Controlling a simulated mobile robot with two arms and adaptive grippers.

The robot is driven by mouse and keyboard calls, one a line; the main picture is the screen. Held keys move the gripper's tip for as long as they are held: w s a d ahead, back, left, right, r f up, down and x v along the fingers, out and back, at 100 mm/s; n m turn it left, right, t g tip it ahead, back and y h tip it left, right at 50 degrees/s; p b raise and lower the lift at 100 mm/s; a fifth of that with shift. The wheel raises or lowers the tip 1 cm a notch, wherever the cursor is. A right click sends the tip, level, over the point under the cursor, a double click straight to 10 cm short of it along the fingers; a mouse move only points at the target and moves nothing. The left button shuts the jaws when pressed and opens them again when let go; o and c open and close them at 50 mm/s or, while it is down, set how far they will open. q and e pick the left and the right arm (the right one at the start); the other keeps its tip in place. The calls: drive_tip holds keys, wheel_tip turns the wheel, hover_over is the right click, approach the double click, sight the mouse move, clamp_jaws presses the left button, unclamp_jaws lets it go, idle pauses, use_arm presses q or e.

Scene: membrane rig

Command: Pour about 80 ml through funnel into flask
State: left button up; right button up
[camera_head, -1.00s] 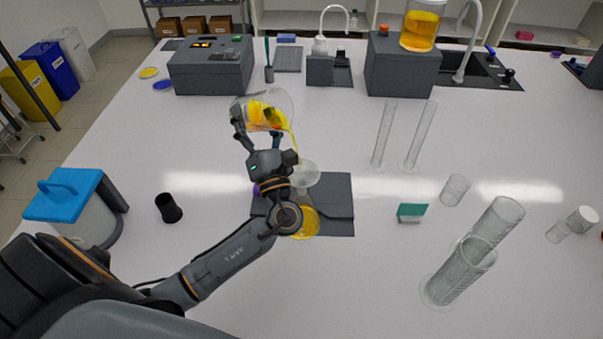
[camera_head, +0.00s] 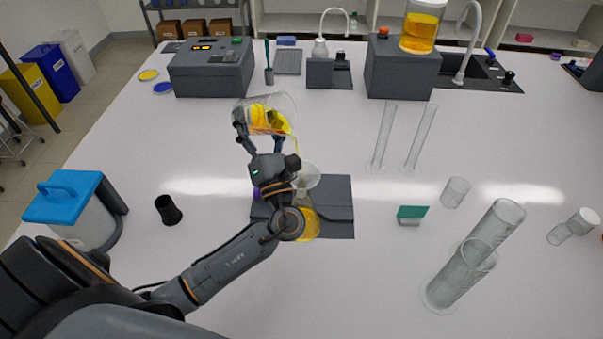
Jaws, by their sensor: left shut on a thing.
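My left gripper (camera_head: 257,140) is shut on a clear glass beaker (camera_head: 285,104) that holds yellow liquid. The beaker is tilted to the right above the funnel, and a thin yellow stream runs down from its lip. The clear funnel (camera_head: 308,176) sits at the top of the flask (camera_head: 309,225), which has yellow liquid in its lower part. The flask stands on a dark grey base (camera_head: 338,200). My wrist and forearm hide the flask's left side and part of the funnel. My right gripper is not in view.
Two tall glass tubes (camera_head: 384,140) stand right of the beaker. Large measuring cylinders (camera_head: 465,270), a small beaker (camera_head: 455,192) and a green-topped block (camera_head: 412,214) lie to the right. A black cup (camera_head: 168,210) and a blue-lidded container (camera_head: 75,205) are at left. The front middle is clear.

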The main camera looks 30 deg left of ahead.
use_arm(q)
drive_tip(key=shift+d, duration=0.1)
idle(0.4)
drive_tip(key=shift+m+t+b, duration=0.3)
drive_tip(key=shift+b, duration=0.2)
idle(0.6)
drive_tip(key=shift+f+m+t+b, duration=0.15)
drive_tip(key=shift+m+t+b, duration=0.45)
drive_tip(key=shift+b, duration=0.05)
idle(1.7)
drive_tip(key=shift+a, duration=0.2)
